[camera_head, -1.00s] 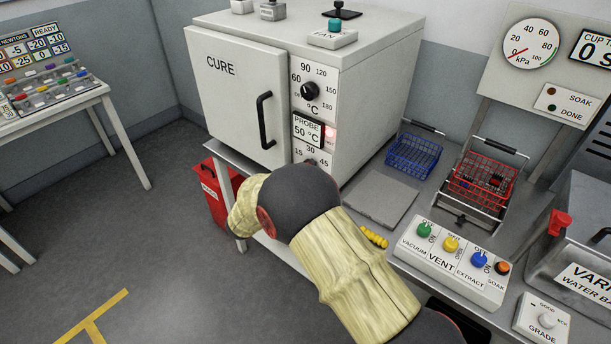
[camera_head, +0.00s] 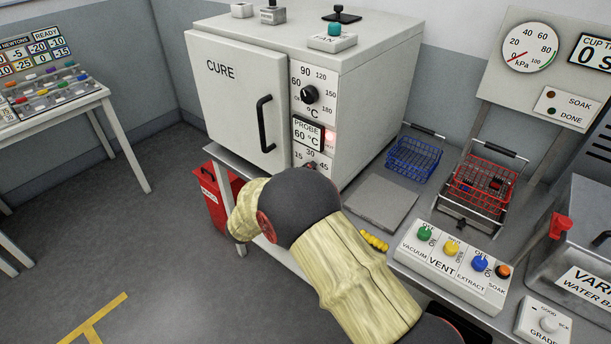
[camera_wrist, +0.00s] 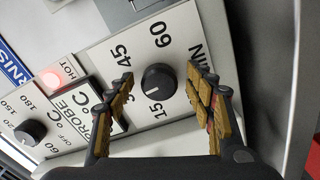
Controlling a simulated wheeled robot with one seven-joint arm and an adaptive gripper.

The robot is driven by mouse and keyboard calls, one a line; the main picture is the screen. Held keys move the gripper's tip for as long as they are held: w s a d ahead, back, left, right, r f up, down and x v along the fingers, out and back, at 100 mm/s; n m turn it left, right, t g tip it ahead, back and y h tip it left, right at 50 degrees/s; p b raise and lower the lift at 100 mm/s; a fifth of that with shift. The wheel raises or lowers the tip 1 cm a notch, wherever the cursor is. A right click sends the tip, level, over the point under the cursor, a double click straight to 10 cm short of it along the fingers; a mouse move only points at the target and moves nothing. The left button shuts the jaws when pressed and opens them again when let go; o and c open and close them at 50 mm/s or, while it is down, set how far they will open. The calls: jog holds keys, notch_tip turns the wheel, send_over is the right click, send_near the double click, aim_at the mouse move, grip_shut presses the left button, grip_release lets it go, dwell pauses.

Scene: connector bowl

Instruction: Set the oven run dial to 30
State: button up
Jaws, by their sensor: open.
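The oven run dial (camera_wrist: 158,82) is a round black knob on the white oven panel, with 15, 45, 60 and MIN readable around it in the wrist view. The 30 mark is mostly hidden there by a finger but reads in the head view. In the head view my arm covers the lower part of the dial (camera_head: 311,168) and hides my gripper.
The white CURE oven (camera_head: 240,90) has its door shut. Above the run dial are a probe display (camera_head: 308,133) reading 60 °C, a lit HOT lamp (camera_wrist: 57,76) and the temperature dial (camera_head: 309,94). A vent switch box (camera_head: 450,266) and wire baskets (camera_head: 413,158) stand to the right.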

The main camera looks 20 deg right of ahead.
jog(key=v, duration=1.2)
dwell(0.3)
